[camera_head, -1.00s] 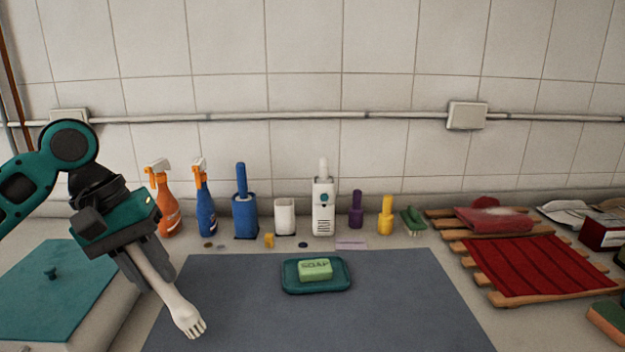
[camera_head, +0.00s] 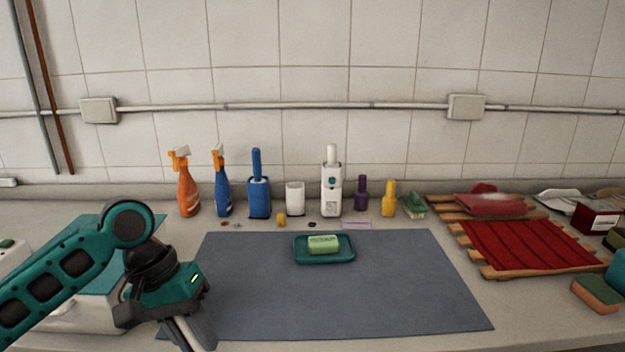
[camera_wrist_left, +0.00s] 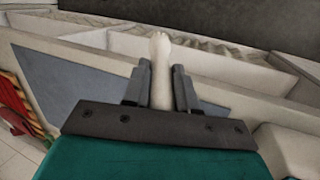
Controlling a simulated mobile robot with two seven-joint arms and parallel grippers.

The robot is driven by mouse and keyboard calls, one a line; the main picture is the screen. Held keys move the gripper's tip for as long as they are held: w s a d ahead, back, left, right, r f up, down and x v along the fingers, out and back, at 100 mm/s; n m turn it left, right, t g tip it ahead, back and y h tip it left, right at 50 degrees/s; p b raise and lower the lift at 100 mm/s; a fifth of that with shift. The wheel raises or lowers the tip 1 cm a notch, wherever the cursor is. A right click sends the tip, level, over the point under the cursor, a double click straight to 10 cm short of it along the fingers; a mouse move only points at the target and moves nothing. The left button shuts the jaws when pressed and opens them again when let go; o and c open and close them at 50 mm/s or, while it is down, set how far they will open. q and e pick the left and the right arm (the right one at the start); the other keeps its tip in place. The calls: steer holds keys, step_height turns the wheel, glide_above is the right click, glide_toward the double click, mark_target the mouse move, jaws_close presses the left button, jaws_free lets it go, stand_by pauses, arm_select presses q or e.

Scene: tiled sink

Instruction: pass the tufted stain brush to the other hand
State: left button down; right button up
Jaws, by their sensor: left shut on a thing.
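The tufted stain brush shows as a pale white, slim piece (camera_head: 184,333) below my left gripper at the bottom left of the head view, its lower part cut off by the frame edge. My left gripper (camera_head: 192,340) is shut on it, at the left front of the grey mat. In the left wrist view the white brush (camera_wrist_left: 160,70) stands out between the two dark fingers of the gripper (camera_wrist_left: 159,88), with its rounded end beyond them. My right gripper is in neither view now.
A grey mat (camera_head: 330,295) covers the middle of the counter, bare except for a teal dish (camera_head: 325,258) with green soap (camera_head: 323,244). Spray bottles (camera_head: 187,185) and other containers line the back. A wooden rack (camera_head: 480,262) with red cloth stands right.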

arm_select(q)
steer(key=shift+d+f, duration=0.15)
steer(key=shift+f, duration=0.05)
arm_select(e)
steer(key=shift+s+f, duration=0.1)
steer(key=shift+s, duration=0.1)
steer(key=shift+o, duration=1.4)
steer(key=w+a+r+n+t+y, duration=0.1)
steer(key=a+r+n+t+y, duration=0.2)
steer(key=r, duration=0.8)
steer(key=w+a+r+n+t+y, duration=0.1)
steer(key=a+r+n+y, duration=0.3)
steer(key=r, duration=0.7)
arm_select(q)
steer(key=d+r+m+g, duration=0.1)
steer(key=d+r+m, duration=0.1)
steer(key=d, duration=1)
steer(key=d+r+m+g+y, duration=0.1)
steer(key=d+m, duration=0.4)
steer(key=d, duration=0.7)
steer(key=shift+w+r+m, duration=0.3)
steer(key=shift+w+r, duration=0.05)
steer(key=shift+r, duration=0.55)
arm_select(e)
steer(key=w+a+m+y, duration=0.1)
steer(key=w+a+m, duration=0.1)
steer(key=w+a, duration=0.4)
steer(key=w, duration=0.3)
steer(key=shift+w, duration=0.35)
